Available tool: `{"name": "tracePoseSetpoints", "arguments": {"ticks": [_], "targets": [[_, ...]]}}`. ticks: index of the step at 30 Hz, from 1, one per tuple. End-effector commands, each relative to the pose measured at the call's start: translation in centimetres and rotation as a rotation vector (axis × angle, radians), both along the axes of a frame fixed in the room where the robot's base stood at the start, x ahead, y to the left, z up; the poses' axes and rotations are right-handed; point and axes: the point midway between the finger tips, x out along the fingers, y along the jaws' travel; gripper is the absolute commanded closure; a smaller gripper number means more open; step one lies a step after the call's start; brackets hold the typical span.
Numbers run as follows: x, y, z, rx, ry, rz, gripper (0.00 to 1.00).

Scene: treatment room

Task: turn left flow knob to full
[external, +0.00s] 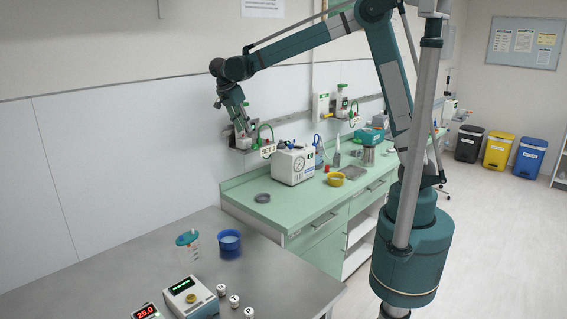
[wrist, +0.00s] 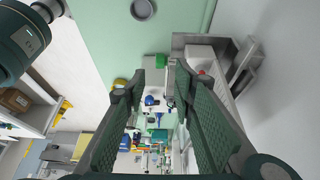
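My gripper (external: 241,128) hangs at the wall rail, over the left wall unit, in the external view. That unit shows only partly, with a green tube (external: 257,128) and a white label (external: 267,151) beside it. The gripper and the small picture hide its flow knob. In the wrist view my gripper (wrist: 160,78) is open, with two green-padded fingers apart and nothing held between them. A white body with a small red spot (wrist: 200,54) lies beyond the right finger, on a grey bracket. A second wall unit (external: 343,104) hangs further right on the rail.
A white box with a gauge (external: 293,165) stands on the green counter (external: 251,190) below the gripper. A dark round dish (external: 262,198) and a yellow bowl (external: 335,180) are on the counter. A steel table (external: 290,262) in front holds a blue cup (external: 229,243) and a lidded jar (external: 188,246).

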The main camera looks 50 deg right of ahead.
Motion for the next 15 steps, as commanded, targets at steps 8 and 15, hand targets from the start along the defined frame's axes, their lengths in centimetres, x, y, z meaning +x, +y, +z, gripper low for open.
{"name": "tracePoseSetpoints", "arguments": {"ticks": [8, 15], "targets": [[0.00, 0.26, 0.58, 0.000, 0.000, 0.000, 0.73], [0.01, 0.21, 0.54, 0.002, 0.000, 0.000, 0.73]]}}
